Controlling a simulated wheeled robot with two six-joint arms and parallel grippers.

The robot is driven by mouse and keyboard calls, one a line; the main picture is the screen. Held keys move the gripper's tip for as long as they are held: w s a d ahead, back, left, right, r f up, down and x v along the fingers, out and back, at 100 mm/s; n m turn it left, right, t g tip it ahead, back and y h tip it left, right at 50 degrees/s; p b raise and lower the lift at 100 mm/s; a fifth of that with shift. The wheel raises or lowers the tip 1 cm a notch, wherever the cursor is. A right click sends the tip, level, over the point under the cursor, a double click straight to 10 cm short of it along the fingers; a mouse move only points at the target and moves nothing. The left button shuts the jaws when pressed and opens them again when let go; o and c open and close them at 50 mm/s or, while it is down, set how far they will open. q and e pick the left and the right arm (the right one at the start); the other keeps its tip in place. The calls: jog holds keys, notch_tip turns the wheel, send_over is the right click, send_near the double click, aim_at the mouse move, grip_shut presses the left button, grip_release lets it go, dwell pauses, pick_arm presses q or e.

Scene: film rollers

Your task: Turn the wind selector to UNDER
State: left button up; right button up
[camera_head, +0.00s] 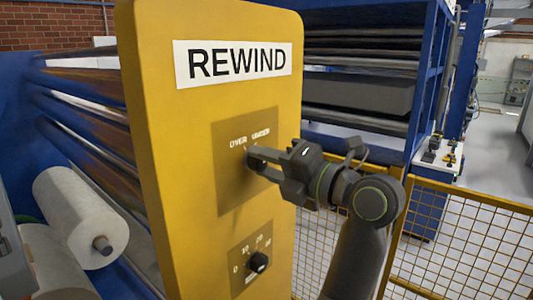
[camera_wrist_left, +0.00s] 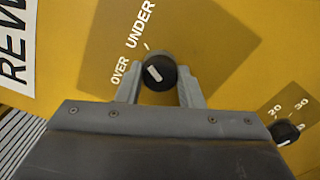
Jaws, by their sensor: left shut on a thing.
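The wind selector is a round black knob (camera_wrist_left: 158,72) with a white pointer mark, on the yellow REWIND panel. In the left wrist view its mark appears to point at the gap between the OVER and UNDER labels. My left gripper (camera_wrist_left: 160,88) has its two fingers on either side of the knob and is shut on it. In the head view my left gripper (camera_head: 256,161) reaches the plate (camera_head: 232,192) just below the labels, and its fingers mostly hide the knob there. My right gripper is not in view.
A second black knob (camera_head: 258,262) with a numbered scale sits lower on the panel (camera_head: 170,150); it also shows in the left wrist view (camera_wrist_left: 285,132). White film rolls (camera_head: 80,215) are at the left. A yellow mesh fence (camera_head: 460,240) stands at the right.

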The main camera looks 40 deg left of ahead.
pick_arm(q)
jog(key=shift+m, duration=0.3)
jog(key=o, duration=1)
jog(key=shift+c, duration=0.2)
jog(key=s+d+b, duration=0.1)
jog(key=d+b, duration=1.5)
jog(key=d, duration=0.1)
jog(key=shift+s+d, duration=0.15)
jog(key=shift+d, duration=0.05)
